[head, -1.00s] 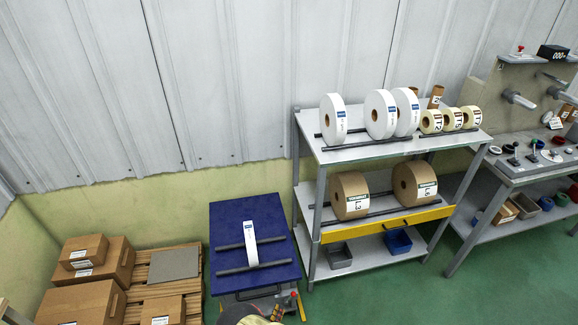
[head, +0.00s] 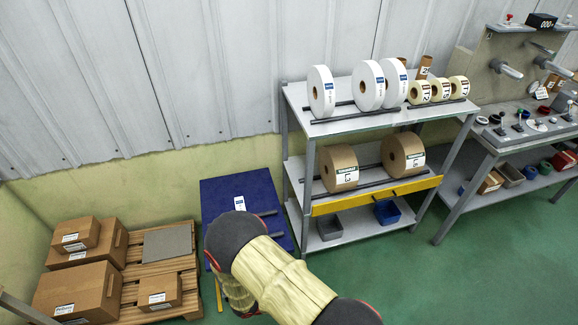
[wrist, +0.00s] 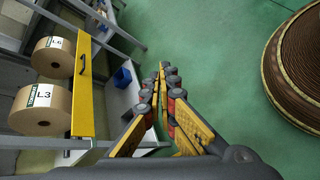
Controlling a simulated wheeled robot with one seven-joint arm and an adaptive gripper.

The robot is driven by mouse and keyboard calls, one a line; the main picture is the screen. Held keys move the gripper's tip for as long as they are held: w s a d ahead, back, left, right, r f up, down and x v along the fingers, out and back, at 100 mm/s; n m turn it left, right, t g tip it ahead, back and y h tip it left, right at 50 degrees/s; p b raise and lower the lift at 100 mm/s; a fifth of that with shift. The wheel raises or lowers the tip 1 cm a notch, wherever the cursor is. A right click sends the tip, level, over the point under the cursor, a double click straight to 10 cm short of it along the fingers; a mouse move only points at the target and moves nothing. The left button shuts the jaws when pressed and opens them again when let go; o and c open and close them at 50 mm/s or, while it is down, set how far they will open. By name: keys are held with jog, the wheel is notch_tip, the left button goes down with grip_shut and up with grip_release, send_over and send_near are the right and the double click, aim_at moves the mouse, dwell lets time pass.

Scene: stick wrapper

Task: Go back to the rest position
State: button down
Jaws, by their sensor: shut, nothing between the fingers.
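My gripper (wrist: 163,85) shows in the wrist view with its yellow and black fingers drawn together, shut and empty. It points out over the green floor beside the shelf rack. In the head view my arm rises at the bottom centre and hides the gripper. Behind the arm stands a blue table (head: 225,190) with dark bars on top.
A shelf rack (head: 375,188) holds white, cream and brown rolls; its yellow drawer front (wrist: 85,85) is close to my gripper. A workbench (head: 490,165) stands at right. Cartons (head: 80,291) lie on a pallet at left. A large brown round object (wrist: 300,65) is at the wrist view's right.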

jog(key=s+d+r+m+g+y, duration=0.15)
jog(key=s+r+m+y, duration=0.3)
jog(key=r, duration=1.15)
jog(key=s+d+r+m+g+y, duration=0.1)
jog(key=s+r+m+g+y, duration=0.3)
jog(key=r, duration=1.1)
jog(key=s+d+r+m+t+y, duration=0.1)
jog(key=d+r+m+t, duration=0.1)
jog(key=r, duration=0.6)
jog(key=s+d+r+m+t+y, duration=0.2)
jog(key=d+r+t, duration=0.3)
jog(key=r, duration=0.4)
jog(key=shift+s+d+r, duration=0.2)
jog(key=shift+d+r, duration=0.05)
jog(key=shift+d, duration=0.1)
jog(key=shift+m, duration=0.25)
